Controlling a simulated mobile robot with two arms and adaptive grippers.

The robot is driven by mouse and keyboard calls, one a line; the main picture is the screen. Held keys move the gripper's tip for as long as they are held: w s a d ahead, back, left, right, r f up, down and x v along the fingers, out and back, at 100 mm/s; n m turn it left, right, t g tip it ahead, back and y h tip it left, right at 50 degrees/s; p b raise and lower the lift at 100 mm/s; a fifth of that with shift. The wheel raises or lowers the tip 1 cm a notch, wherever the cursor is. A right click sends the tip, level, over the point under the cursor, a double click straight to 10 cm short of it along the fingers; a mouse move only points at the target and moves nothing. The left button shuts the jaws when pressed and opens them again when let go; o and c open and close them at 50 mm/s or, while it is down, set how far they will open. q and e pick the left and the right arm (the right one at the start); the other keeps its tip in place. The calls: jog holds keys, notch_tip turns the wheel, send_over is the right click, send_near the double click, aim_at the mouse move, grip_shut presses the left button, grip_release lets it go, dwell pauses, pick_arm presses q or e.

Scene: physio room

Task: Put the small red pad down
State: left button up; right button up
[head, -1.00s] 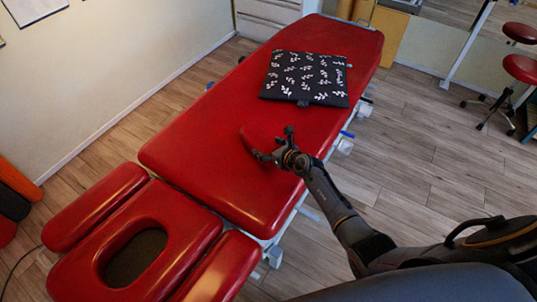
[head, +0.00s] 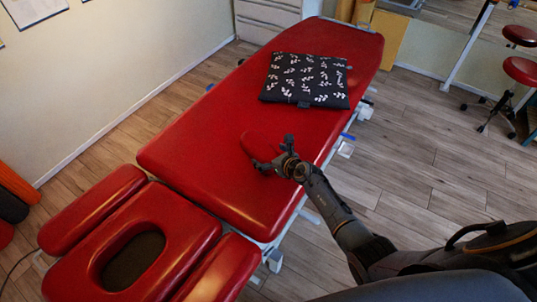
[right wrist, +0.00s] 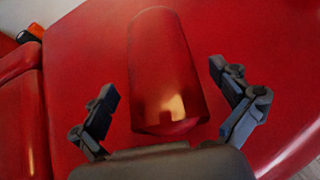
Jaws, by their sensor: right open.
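The small red pad (head: 259,143) lies on the red treatment table (head: 215,135), below the dark patterned cushion in the head view. In the right wrist view the pad (right wrist: 165,60) is a rounded, roll-like shape on the red top. My right gripper (head: 272,153) is open at the pad's near end. In the right wrist view its fingers stand apart on either side of the pad's near part, with gaps to both sides. The palm hides what lies below the pad's near end. My left gripper is not in view.
A dark cushion (head: 306,80) with white leaf patterns lies farther up the table. The headrest (head: 182,238) with its oval opening is at the lower left. Red stools (head: 521,71) stand at the right. Bare red tabletop surrounds the pad.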

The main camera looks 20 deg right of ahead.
jog(key=shift+r, duration=0.1)
jog(key=shift+r, duration=0.2)
jog(key=p+v, duration=0.3)
jog(key=v, duration=0.9)
jog(key=shift+p, duration=0.4)
jog(key=shift+f, duration=0.1)
